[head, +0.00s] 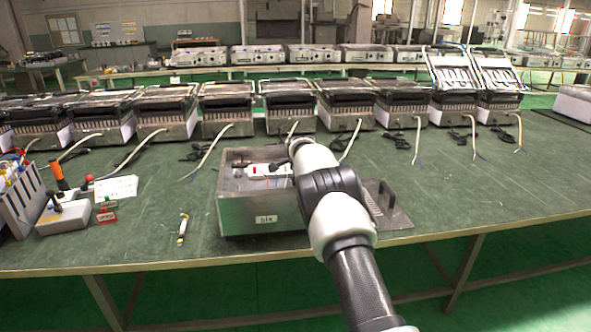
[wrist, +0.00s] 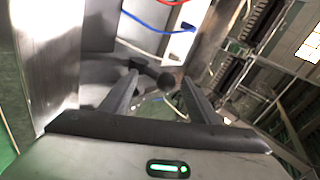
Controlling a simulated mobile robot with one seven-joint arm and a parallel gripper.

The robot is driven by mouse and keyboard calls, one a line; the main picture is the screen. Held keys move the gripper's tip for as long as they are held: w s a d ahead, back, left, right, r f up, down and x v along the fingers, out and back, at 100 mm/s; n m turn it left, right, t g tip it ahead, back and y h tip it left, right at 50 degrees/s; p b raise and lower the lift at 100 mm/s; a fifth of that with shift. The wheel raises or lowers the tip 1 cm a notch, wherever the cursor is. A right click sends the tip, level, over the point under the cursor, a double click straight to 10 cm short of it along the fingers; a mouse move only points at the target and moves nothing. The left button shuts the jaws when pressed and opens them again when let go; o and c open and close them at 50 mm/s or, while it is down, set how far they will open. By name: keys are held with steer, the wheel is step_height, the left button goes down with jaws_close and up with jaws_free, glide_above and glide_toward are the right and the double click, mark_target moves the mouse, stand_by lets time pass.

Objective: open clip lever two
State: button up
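An open metal box (head: 262,218) stands on the green table, with a white part (head: 262,171) carrying a red spot inside it. My arm reaches over the box and hides its right part and my gripper in the head view. In the wrist view my gripper (wrist: 160,80) is open, its two fingers spread apart. A short dark rod with a round end (wrist: 166,79), perhaps a clip lever, shows between the fingertips; I cannot tell whether they touch it. A white block (wrist: 180,42) with wires lies beyond. I cannot tell which clip lever is number two.
A blue wire (wrist: 150,22) and a white wire (wrist: 138,48) run close ahead of the fingers. A metal wall (wrist: 52,60) stands close at left. A flat panel with a handle (head: 388,205) lies right of the box. Several heater units (head: 290,105) line the table's back.

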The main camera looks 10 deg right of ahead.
steer(key=p+v, duration=0.2)
steer(key=v, duration=1.5)
steer(key=shift+r, duration=0.2)
steer(key=shift+s, duration=0.15)
steer(key=shift+c, duration=0.5)
